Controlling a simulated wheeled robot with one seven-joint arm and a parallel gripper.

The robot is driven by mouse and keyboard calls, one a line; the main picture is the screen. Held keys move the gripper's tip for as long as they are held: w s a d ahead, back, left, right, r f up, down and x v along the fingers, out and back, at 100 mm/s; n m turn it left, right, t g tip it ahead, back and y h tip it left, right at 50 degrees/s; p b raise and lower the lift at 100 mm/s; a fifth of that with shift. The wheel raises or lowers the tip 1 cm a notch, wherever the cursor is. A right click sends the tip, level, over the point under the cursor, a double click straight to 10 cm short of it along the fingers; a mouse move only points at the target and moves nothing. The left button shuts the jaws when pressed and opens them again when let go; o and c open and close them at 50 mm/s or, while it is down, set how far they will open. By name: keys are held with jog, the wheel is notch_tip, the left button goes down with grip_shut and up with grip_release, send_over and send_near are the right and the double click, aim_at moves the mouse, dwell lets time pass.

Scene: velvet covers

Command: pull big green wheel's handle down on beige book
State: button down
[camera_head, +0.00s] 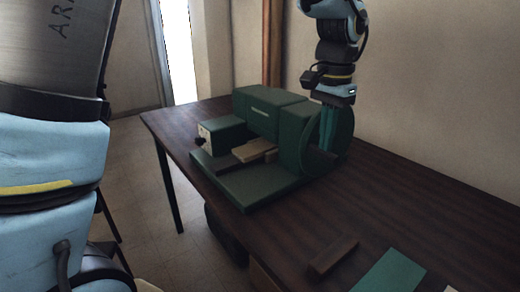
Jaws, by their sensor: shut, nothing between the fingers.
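A green machine (262,113) stands on the dark wooden table. A beige book (254,150) lies in its middle, above the flat green base plate. The big green wheel (343,128) stands upright at the machine's right side. I cannot make out its handle; it may be hidden by my arm. My gripper (327,133) points down beside the wheel, its teal fingers shut and overlapping the wheel in the view. I cannot tell whether they touch it.
The table (420,200) has clear room to the right of the machine. A dark brown block (334,256) and a flat green piece (389,273) lie at the front. A wall rises close behind the table.

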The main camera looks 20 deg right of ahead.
jog(key=shift+f, duration=0.1)
jog(key=shift+f, duration=0.55)
jog(key=shift+f+b, duration=0.4)
jog(key=shift+d+f, duration=0.1)
jog(key=shift+f, duration=0.25)
jog(key=shift+d+f+b, duration=0.15)
jog(key=shift+f+b, duration=0.15)
jog(key=shift+f, duration=0.2)
